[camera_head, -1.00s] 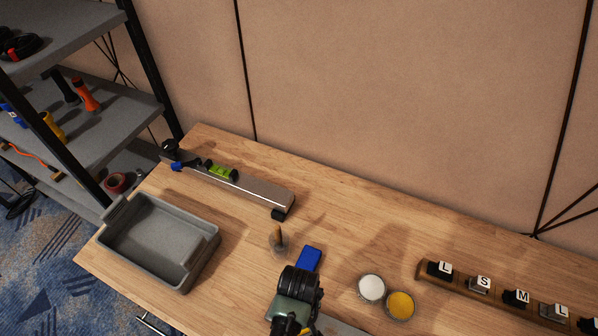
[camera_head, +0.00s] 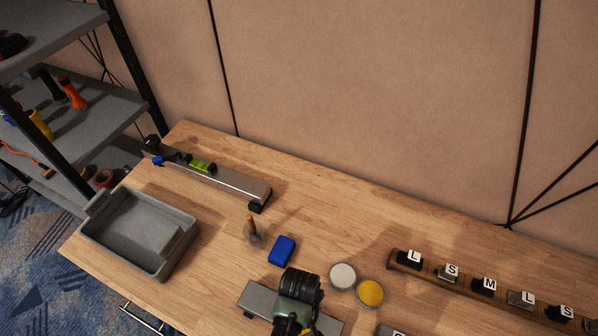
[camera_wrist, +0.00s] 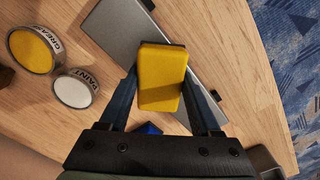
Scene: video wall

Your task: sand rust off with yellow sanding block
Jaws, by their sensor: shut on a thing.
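My gripper (camera_wrist: 160,88) is shut on the yellow sanding block (camera_wrist: 163,70), which sits between its two fingers in the wrist view. The block is over a flat grey metal plate (camera_wrist: 115,45); I cannot tell whether it touches. The plate also shows in the head view (camera_head: 258,297), partly behind my arm. No rust stands out on its visible parts. In the head view my arm hides the block and the fingertips. A blue block (camera_head: 281,250) lies on the table behind the plate.
A white paint tin (camera_head: 343,277) and a yellow grease tin (camera_head: 371,293) stand right of my arm. A lettered rack (camera_head: 440,272) is further right. A brush (camera_head: 251,232), a metal bar with a green level (camera_head: 225,182) and a grey bin (camera_head: 118,243) are left.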

